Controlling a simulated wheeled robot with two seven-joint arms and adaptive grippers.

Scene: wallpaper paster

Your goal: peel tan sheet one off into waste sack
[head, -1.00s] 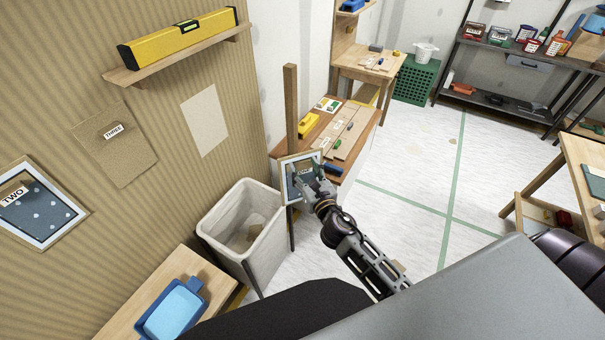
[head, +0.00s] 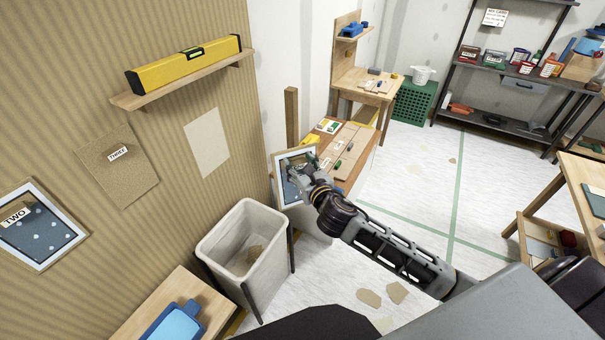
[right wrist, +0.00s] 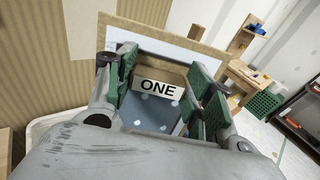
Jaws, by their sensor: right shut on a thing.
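Sheet one (head: 281,166) has a tan edge, a white border and a dotted blue middle. Its label ONE (right wrist: 158,90) sits between my right gripper's green fingers in the right wrist view. My right gripper (head: 298,176) is shut on sheet one and holds it upright, right of and above the waste sack. The waste sack (head: 214,252) is a pale open bin on dark legs with tan scraps inside. The gripper hides part of the sheet. My left gripper is not in view.
A tan sheet marked THREE (head: 125,178) and a dotted blue panel marked TWO (head: 50,238) are on the left wall. A wooden post (head: 291,112) and a workbench (head: 362,165) stand behind sheet one. Tan scraps (head: 369,298) lie on the floor.

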